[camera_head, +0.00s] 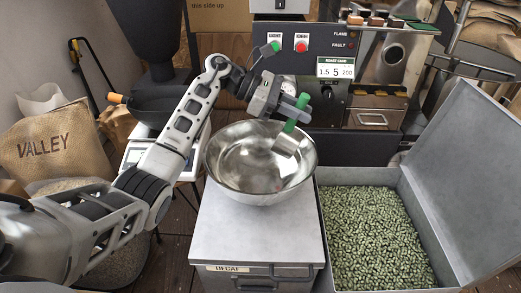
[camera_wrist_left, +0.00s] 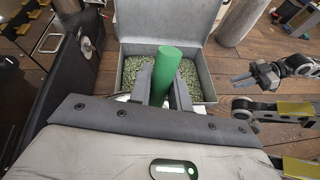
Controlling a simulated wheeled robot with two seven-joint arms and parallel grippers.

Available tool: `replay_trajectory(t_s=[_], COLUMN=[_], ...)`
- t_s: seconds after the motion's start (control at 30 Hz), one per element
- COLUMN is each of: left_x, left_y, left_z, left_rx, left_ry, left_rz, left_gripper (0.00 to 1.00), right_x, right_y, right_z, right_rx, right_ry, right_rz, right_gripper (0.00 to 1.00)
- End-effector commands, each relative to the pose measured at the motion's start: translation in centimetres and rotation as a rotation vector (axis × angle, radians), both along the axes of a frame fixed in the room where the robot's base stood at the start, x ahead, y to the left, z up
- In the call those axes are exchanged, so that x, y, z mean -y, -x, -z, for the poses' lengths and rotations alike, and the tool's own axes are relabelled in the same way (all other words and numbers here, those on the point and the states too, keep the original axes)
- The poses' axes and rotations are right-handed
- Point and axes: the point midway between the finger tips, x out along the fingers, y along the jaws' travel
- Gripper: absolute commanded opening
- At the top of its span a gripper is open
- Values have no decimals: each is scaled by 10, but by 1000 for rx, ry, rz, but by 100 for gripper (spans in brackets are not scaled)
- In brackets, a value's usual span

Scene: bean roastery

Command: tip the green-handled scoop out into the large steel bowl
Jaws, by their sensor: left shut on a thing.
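The green-handled scoop (camera_head: 285,144) hangs over the right part of the large steel bowl (camera_head: 228,172). Its handle slants upward and its metal cup points down into the bowl's opening. My left gripper (camera_head: 293,108) is shut on the green handle, which also stands between the fingers in the left wrist view (camera_wrist_left: 166,72). The cup's inside is hidden. The part of the bowl's inside that I see is bare, shiny metal. My right gripper (camera_wrist_left: 252,77) shows only in the left wrist view, off to the right over the floor, empty, its fingers apart.
The bowl stands on a grey cabinet (camera_head: 225,240) marked DECAF. Right of it is an open metal bin (camera_head: 455,240) of green beans, its lid raised. The roaster panel (camera_head: 330,60) stands close behind.

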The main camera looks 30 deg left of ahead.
Motion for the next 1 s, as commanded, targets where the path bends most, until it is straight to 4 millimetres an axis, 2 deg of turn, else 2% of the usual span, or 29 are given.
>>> replay_trajectory(t_s=[0.67, 1.0], left_x=[-13, -23], left_y=[1, 2], left_z=[-4, -6], left_rx=[10, 16], left_ry=[91, 137], left_rz=[-1, -1], left_gripper=[0, 0], right_x=[-1, -6], right_y=[1, -1], right_z=[5, -5], right_rx=[8, 64], right_ry=[-5, -28], right_rz=[-1, -7], right_gripper=[19, 19])
